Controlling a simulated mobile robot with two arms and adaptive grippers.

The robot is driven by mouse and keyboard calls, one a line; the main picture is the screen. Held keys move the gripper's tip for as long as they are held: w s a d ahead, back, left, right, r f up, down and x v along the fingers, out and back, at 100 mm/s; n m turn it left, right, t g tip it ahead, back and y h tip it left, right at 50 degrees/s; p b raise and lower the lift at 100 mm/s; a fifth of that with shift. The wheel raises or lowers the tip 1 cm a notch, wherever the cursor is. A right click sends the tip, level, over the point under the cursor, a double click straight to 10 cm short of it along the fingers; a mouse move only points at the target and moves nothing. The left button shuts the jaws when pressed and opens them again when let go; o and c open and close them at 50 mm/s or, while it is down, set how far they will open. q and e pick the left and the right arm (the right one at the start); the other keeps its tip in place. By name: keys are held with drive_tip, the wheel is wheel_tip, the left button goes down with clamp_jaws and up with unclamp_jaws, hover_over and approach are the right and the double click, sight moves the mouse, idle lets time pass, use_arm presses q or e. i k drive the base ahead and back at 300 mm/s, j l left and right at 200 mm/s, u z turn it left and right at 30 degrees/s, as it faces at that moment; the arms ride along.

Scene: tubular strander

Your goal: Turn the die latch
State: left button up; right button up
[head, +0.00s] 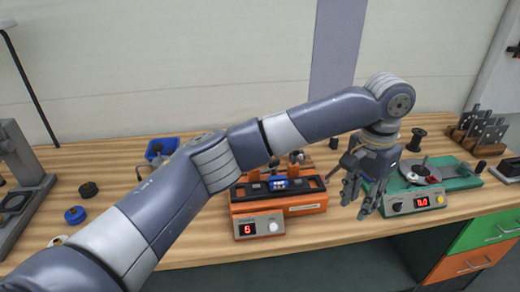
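My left arm comes in from the lower left and reaches across the bench. My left gripper (360,203) hangs fingers down in front of the gap between an orange machine (300,203) and a green machine (455,184). Its fingers are spread, with nothing visible between them. The orange machine has a red display, a white knob and small blue and black parts on top, partly hidden by my arm. A dark reddish lever (332,172) sticks out at its right end. I cannot make out for certain which part is the die latch. My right gripper is out of view.
The green machine carries a round grey plate and a display. A black spool (416,139) stands behind it, and dark stands (477,128) are at the back right. A blue bin (161,149) and small spools (75,215) lie on the left. Bare wood shows near the front edge.

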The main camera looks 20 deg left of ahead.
sight(276, 162)
drive_tip(key=i+j, duration=0.15)
drive_tip(key=j, duration=0.2)
drive_tip(key=i+j, duration=0.15)
drive_tip(key=j, duration=0.2)
drive_tip(key=i+j, duration=0.15)
drive_tip(key=j, duration=0.15)
drive_tip(key=i+j, duration=0.15)
drive_tip(key=j, duration=0.2)
